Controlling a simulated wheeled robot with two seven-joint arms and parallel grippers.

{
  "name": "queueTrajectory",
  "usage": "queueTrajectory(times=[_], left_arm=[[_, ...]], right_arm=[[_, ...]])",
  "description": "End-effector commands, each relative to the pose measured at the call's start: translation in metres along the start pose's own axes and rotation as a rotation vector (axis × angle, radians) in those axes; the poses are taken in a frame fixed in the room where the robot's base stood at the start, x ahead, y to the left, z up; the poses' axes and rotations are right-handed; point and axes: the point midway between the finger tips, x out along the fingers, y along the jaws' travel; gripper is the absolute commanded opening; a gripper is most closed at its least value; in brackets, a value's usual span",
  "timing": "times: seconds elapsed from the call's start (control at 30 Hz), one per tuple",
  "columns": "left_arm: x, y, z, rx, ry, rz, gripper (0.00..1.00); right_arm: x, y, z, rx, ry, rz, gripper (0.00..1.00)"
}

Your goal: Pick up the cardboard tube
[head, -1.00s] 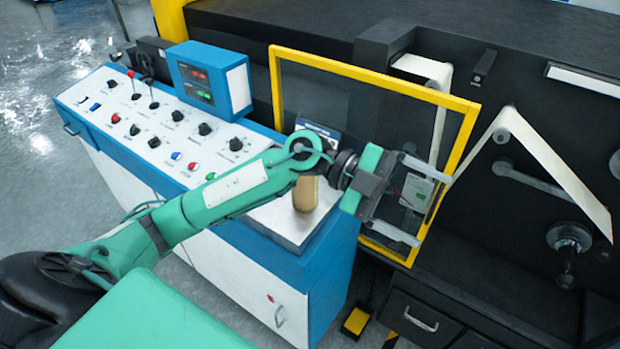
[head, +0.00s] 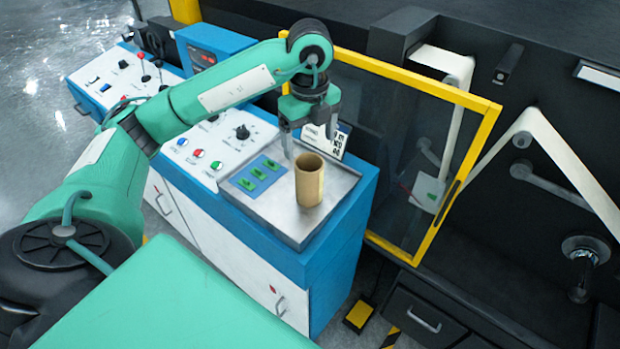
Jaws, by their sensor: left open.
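The cardboard tube (head: 310,183) is a short brown hollow cylinder. It stands upright on the metal tray top (head: 285,222) of the blue and white control cabinet. My left gripper (head: 308,140) points down above the tray, just behind and above the tube in the picture. Its two fingers are apart, and nothing shows between them. The tube is not held, and its open top is in plain view. My right gripper is not in view.
A yellow-framed clear door (head: 440,235) stands open to the right of the cabinet. A black machine with a white web (head: 570,170) fills the right side.

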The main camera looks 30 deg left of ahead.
Motion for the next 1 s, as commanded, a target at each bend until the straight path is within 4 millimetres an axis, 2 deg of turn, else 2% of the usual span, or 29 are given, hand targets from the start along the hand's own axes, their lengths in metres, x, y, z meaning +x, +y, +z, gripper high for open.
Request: queueTrajectory(times=[0.1,0.3,0.47,0.7,0.83,1.0], left_arm=[[0.023,0.001,-0.001,-0.001,0.002,0.005,0.84],[0.052,0.000,-0.001,0.002,0.002,0.001,0.84],[0.061,0.001,-0.002,0.002,0.003,0.001,0.84],[0.088,0.005,-0.005,0.002,0.004,0.003,0.84],[0.105,0.004,-0.005,0.003,0.004,0.002,0.84],[0.112,0.004,-0.005,0.003,0.003,-0.002,0.84]], right_arm=[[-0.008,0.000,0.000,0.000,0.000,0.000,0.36],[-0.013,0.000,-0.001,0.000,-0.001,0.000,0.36],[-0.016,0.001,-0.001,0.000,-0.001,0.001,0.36],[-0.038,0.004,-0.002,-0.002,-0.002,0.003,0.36],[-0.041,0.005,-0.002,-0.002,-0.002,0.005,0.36],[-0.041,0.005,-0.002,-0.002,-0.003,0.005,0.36]])
